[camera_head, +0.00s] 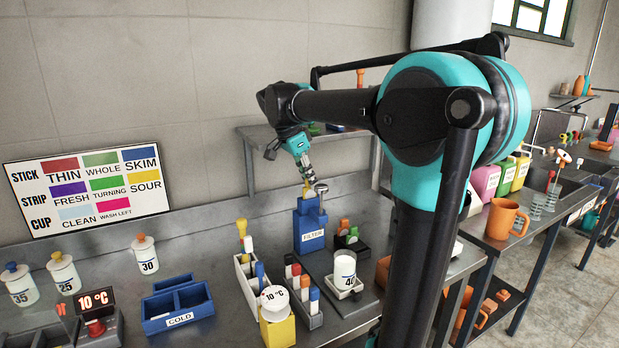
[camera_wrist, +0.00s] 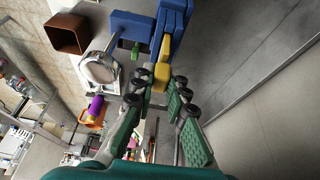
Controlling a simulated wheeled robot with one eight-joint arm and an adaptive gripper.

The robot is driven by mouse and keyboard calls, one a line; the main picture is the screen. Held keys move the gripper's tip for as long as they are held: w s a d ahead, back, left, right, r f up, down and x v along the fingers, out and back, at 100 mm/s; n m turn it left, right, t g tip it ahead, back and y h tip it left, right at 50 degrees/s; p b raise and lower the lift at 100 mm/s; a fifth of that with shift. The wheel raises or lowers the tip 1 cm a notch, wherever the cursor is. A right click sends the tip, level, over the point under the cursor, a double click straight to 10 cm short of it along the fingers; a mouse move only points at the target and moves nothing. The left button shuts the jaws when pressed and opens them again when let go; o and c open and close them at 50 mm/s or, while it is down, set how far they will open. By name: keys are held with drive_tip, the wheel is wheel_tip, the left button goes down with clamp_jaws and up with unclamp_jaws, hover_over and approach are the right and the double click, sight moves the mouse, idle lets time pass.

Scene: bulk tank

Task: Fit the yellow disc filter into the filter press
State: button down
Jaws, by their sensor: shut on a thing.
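The blue filter press (camera_head: 310,232), labelled FILTER, stands upright on the steel bench near the wall. My gripper (camera_head: 306,177) points down just above it and is shut on the yellow disc filter (camera_head: 307,190). In the wrist view, my gripper (camera_wrist: 161,88) has its fingertips on both sides of the yellow disc filter (camera_wrist: 162,73). The blue press (camera_wrist: 174,22) lies directly beyond the filter there. The filter's far end meets or overlaps the blue body; I cannot tell how far it is inside. A metal knob (camera_head: 321,187) rises beside the press top.
A white rack (camera_head: 245,280) and a stick rack (camera_head: 305,305) stand in front of the press. A white cup (camera_head: 344,268) is at its right. A blue COLD box (camera_head: 178,306) stands left. A wall shelf (camera_head: 262,133) is behind my gripper.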

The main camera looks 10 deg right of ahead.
drive_tip(key=shift+f, duration=1.05)
drive_tip(key=c, duration=1.4)
unclamp_jaws()
drive_tip(key=shift+c, duration=0.2)
drive_tip(key=v, duration=1.2)
drive_tip(key=shift+s, duration=0.1)
